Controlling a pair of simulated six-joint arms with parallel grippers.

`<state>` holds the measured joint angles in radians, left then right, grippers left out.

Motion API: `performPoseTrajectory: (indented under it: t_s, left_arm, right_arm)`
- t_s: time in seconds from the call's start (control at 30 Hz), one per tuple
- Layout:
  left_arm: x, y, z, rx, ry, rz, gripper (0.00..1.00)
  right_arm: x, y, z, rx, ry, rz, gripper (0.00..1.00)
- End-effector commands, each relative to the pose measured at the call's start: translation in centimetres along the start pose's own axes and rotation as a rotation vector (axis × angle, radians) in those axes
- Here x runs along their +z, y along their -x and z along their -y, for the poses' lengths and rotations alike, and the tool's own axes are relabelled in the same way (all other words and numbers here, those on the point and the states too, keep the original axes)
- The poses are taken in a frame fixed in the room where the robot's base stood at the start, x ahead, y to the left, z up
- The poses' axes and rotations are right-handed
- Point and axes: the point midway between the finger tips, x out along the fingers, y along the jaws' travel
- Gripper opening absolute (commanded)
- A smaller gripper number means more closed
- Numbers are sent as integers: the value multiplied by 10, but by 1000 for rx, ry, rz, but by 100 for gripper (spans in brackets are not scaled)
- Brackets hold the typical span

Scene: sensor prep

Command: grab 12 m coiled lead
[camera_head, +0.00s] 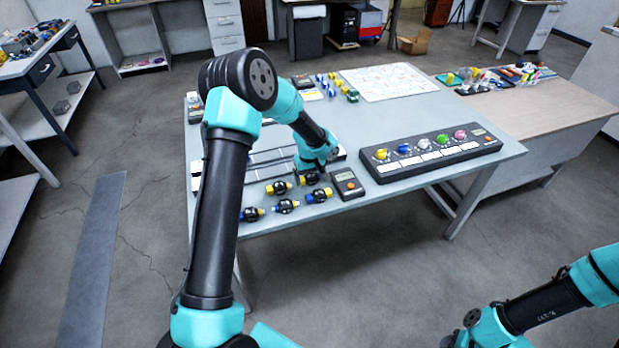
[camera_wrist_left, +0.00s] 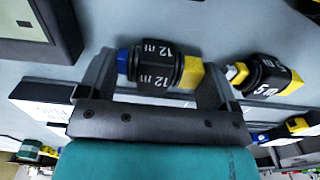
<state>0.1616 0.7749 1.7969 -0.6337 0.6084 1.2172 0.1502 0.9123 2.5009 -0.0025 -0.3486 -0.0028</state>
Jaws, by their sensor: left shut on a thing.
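The 12 m coiled lead (camera_wrist_left: 152,66) is a black coil with white "12 m" labels, a blue end and a yellow end. In the left wrist view it lies between the two fingers of my left gripper (camera_wrist_left: 160,70), which is shut on it. In the head view my left gripper (camera_head: 312,174) reaches down to the front part of the table, and its hand partly covers the lead (camera_head: 309,180). A 5 m coiled lead (camera_wrist_left: 268,76) lies close beside it. My right gripper is not in view; only part of that arm shows at lower right.
Several other coiled leads (camera_head: 286,206) lie near the table's front edge. A dark meter (camera_head: 347,184) sits just right of the gripper. A long panel with coloured knobs (camera_head: 430,151) is farther right. A white sheet (camera_head: 387,82) lies at the back.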

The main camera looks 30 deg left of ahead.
Motion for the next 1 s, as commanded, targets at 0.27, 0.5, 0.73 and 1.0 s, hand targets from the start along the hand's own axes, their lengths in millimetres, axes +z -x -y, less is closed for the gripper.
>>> performPoseTrajectory:
  t_s: [0.27,0.5,0.73,1.0]
  left_arm:
    - [0,21,-1,2,0,-2,60]
    - [12,36,4,-1,-1,0,60]
    - [50,40,16,-1,-3,1,60]
    - [109,46,36,0,-3,1,60]
  right_arm:
    - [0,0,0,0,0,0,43]
    - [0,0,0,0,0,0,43]
    - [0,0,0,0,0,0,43]
    - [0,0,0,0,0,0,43]
